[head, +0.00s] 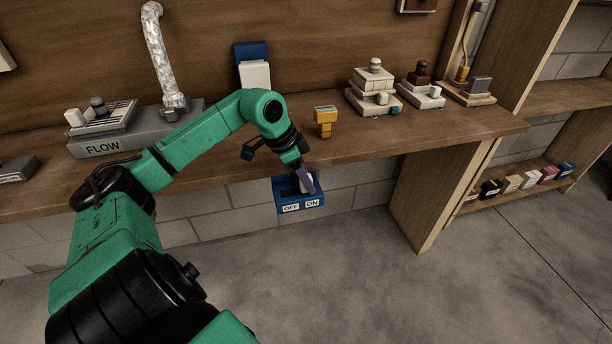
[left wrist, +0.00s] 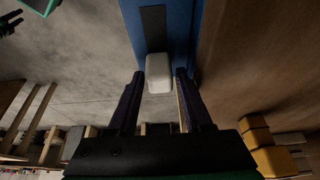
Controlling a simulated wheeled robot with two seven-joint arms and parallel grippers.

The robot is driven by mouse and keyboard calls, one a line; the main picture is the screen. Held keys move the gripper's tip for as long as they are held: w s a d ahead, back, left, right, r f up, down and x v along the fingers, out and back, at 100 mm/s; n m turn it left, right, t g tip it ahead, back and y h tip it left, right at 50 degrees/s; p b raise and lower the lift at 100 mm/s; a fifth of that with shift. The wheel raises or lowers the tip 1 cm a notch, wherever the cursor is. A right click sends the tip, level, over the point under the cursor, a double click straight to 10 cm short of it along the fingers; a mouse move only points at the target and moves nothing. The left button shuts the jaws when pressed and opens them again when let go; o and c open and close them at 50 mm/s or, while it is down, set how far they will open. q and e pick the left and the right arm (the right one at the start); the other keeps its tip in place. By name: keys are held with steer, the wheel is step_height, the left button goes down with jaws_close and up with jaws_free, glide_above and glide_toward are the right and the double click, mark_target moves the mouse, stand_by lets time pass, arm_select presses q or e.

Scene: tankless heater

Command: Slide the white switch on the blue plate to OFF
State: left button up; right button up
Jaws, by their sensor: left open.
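The blue plate (head: 289,208) is mounted at the front of the wooden shelf, below its edge. It has an OFF label on the left and an ON label on the right. The white switch (head: 308,186) is at the ON side, partly covered by my left gripper (head: 305,183). In the left wrist view the white switch (left wrist: 158,73) sits at the near end of a dark slot in the blue plate (left wrist: 180,25). My left gripper (left wrist: 160,85) is open, with its fingertips on either side of the switch; firm contact cannot be told.
The wooden shelf (head: 360,147) runs just above the plate. A yellow block (head: 325,118) stands near its edge, right of my left wrist. A grey FLOW box (head: 130,142) and a white-and-blue device (head: 254,73) are behind my arm. The floor below is clear.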

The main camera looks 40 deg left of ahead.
arm_select(q)
jaws_close()
steer(key=shift+a, duration=0.15)
stand_by(1.2)
